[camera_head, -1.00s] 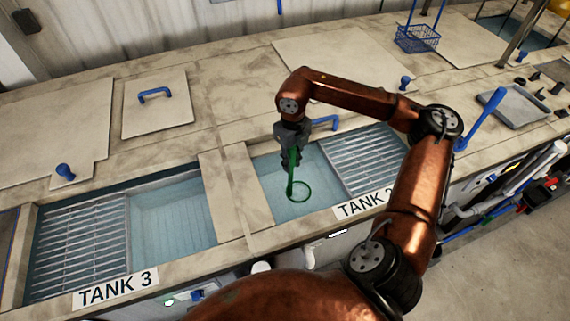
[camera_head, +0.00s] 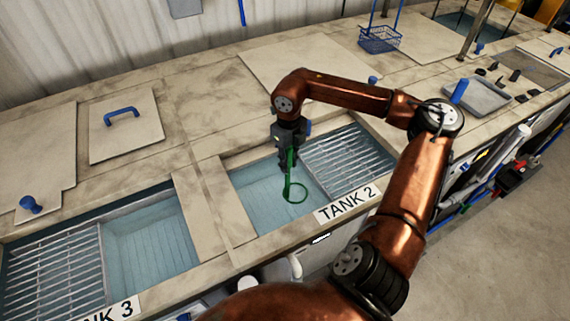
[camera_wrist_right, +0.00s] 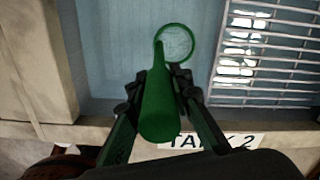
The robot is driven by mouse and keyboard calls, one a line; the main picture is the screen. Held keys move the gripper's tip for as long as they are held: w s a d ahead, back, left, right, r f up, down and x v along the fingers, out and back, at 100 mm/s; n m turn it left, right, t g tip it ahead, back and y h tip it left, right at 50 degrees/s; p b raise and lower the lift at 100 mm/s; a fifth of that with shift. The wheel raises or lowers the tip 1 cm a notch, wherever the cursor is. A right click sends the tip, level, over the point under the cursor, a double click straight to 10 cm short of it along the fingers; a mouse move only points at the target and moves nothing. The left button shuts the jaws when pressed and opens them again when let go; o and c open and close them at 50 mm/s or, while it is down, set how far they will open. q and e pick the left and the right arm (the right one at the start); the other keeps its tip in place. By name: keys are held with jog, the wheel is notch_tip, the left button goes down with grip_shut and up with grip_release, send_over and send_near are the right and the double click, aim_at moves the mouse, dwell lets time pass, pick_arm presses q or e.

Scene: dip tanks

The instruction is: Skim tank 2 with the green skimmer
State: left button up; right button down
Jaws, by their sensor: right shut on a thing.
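The green skimmer (camera_head: 296,192) has a straight handle and a round hoop. My right gripper (camera_head: 287,160) is shut on its handle, with the hoop hanging down over the open water of tank 2 (camera_head: 256,205). In the right wrist view the handle (camera_wrist_right: 160,108) lies between the fingers of the gripper (camera_wrist_right: 162,82), and the hoop (camera_wrist_right: 175,44) shows against the water beside the grate. I cannot tell whether the hoop touches the water. The "TANK 2" label (camera_head: 347,203) is on the front rim. My left gripper is not in view.
A metal grate (camera_head: 350,158) covers the right part of tank 2. Tank 3 (camera_head: 150,243) lies to the left with its own grate (camera_head: 55,270). A lid with a blue handle (camera_head: 122,115), a blue basket (camera_head: 380,39) and a grey tray (camera_head: 482,97) are on the counter.

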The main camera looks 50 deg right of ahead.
jog(key=s+a, duration=0.1)
jog(key=a, duration=1.5)
jog(key=shift+s+a, duration=0.15)
jog(key=shift+s, duration=0.15)
dwell(0.5)
notch_tip(320, 180, up, 15)
jog(key=p, duration=0.9)
dwell(0.3)
